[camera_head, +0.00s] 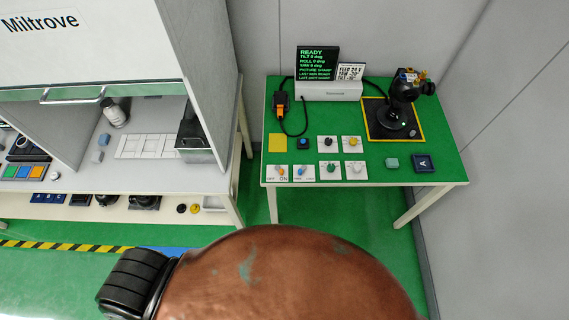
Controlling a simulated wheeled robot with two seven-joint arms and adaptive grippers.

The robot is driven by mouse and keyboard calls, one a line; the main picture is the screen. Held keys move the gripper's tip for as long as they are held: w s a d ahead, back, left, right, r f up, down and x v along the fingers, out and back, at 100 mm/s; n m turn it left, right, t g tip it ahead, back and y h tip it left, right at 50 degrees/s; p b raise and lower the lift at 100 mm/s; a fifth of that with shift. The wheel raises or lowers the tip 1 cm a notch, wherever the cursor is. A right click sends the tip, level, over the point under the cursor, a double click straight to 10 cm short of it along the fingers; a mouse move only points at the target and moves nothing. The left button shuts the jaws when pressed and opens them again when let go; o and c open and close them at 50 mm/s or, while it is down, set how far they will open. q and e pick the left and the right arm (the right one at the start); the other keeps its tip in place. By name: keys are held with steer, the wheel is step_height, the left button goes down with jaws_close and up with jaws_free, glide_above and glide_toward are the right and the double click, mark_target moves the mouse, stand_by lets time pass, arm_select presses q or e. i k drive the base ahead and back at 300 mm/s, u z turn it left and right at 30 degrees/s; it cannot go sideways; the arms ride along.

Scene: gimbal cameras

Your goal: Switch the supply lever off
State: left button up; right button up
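On the green table (442,168) at the right stands a row of small white control plates. The leftmost front plate (271,177) carries a small orange lever (280,171) with printing below it that looks like "ON". The plate beside it carries a small blue lever (301,171). The print is too small to tell surely which lever is the supply. A sign (350,71) at the back reads "FEED 24 V" on its top line. Neither gripper is in view.
A screen (318,64) showing "READY" sits on a white box at the back. A black gimbal camera (403,92) stands on a yellow-edged mat (376,128). A yellow pad (277,143), more knobs and small blocks share the table. A cabinet bench (210,178) is at left.

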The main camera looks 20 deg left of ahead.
mark_target(277, 167)
steer(key=u, duration=2.25)
steer(key=k, duration=1.2)
steer(key=z, duration=2.15)
